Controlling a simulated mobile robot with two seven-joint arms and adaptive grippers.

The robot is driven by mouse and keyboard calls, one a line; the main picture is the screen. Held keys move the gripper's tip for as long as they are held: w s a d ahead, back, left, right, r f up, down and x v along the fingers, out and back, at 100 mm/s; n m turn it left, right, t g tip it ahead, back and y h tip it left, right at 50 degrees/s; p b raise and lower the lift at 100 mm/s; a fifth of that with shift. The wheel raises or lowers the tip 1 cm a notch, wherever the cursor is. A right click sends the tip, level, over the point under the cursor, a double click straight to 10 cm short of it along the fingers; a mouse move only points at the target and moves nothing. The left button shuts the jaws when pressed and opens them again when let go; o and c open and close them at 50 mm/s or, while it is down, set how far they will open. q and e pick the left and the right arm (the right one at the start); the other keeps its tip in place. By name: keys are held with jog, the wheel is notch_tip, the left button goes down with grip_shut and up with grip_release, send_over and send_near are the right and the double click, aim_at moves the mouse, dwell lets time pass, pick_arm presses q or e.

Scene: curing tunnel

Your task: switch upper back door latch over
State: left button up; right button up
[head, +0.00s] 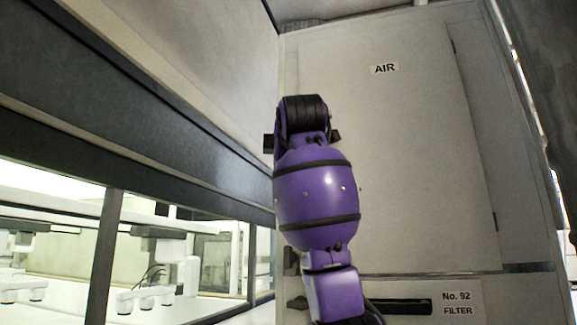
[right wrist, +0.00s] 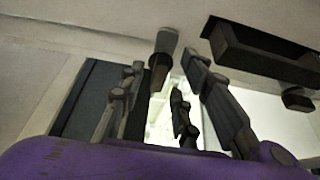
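In the right wrist view, a grey-brown lever with a dark end (right wrist: 162,60), seemingly the latch, sticks out from the pale panel. My right gripper (right wrist: 158,85) is open, with its dark fingers spread on either side of the lever's end. I cannot tell whether they touch it. In the head view, my purple right arm rises in front of the pale cabinet door (head: 400,170) marked AIR. The arm hides the gripper and most of the latch area at the door's left edge. My left gripper is in neither view.
A black bar handle (right wrist: 265,55) stands out from the panel right of the fingers. Below the door is a dark slot (head: 400,307) beside a No. 92 FILTER label (head: 457,303). A dark-framed wall with windows (head: 150,150) runs close along the left.

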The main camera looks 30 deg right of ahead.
jog(key=shift+w+d, duration=0.15)
jog(key=shift+w, duration=0.15)
jog(key=shift+r, duration=0.1)
grip_shut()
jog(key=shift+s+r+m+t, duration=0.15)
jog(key=shift+m+t, duration=0.15)
jog(key=shift+m, duration=0.2)
dwell(0.4)
